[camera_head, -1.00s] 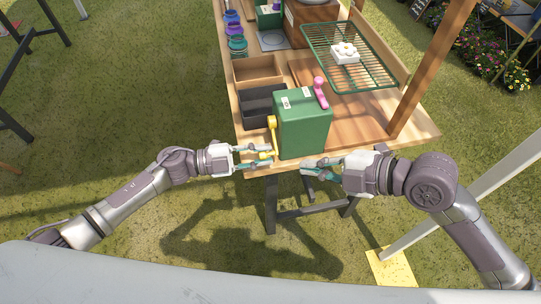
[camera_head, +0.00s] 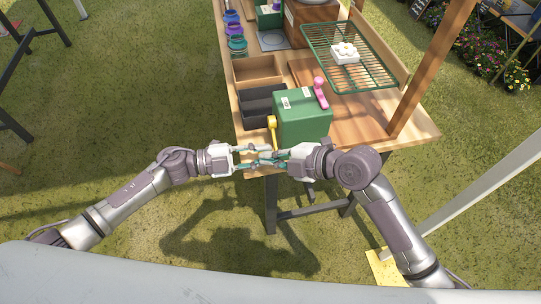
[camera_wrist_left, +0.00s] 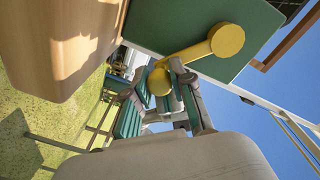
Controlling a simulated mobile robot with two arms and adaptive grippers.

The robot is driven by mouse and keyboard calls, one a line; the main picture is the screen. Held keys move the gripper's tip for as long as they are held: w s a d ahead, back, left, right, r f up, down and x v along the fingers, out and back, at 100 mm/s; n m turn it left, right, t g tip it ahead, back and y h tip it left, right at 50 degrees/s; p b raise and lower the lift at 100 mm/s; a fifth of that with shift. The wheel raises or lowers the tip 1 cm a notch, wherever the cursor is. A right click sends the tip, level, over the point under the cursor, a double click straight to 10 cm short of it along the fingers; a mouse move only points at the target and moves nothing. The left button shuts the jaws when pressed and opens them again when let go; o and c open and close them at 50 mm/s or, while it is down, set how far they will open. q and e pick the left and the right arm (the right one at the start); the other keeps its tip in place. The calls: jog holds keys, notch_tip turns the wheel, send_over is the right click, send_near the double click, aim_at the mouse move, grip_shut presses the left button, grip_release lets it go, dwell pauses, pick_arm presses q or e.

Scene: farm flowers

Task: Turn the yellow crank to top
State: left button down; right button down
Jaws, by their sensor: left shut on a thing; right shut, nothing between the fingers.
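The green box (camera_head: 302,118) stands at the near end of the wooden table. The yellow crank (camera_head: 272,124) is on its left side; its lower end is hidden behind my grippers in the head view. In the left wrist view the crank (camera_wrist_left: 195,55) shows a round hub on the green face and an arm leading to a knob (camera_wrist_left: 159,81). My left gripper (camera_head: 268,155) is shut on the knob, with teal finger pads beside it. My right gripper (camera_head: 258,161) is shut and empty, its fingers close to or overlapping the left fingers; I cannot tell whether they touch.
A pink lever (camera_head: 320,93) sits on the box's right side. Dark trays (camera_head: 258,103) and a wooden tray (camera_head: 257,70) lie behind the crank. A green wire rack (camera_head: 375,75) holds a white carton (camera_head: 345,53). A wooden post (camera_head: 428,75) stands at the right.

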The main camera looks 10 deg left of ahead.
pick_arm(q)
jog(key=shift+f, duration=0.1)
pick_arm(e)
jog(key=shift+f, duration=0.1)
pick_arm(q)
jog(key=shift+s+d, duration=0.1)
jog(key=shift+d, duration=0.05)
jog(key=shift+s+d, duration=0.1)
pick_arm(e)
jog(key=shift+w+d+f, duration=0.1)
jog(key=shift+w+f, duration=0.35)
jog(key=shift+f, duration=0.05)
pick_arm(q)
jog(key=c, duration=1)
grip_release()
jog(key=shift+a, duration=0.2)
pick_arm(e)
jog(key=shift+a, duration=0.2)
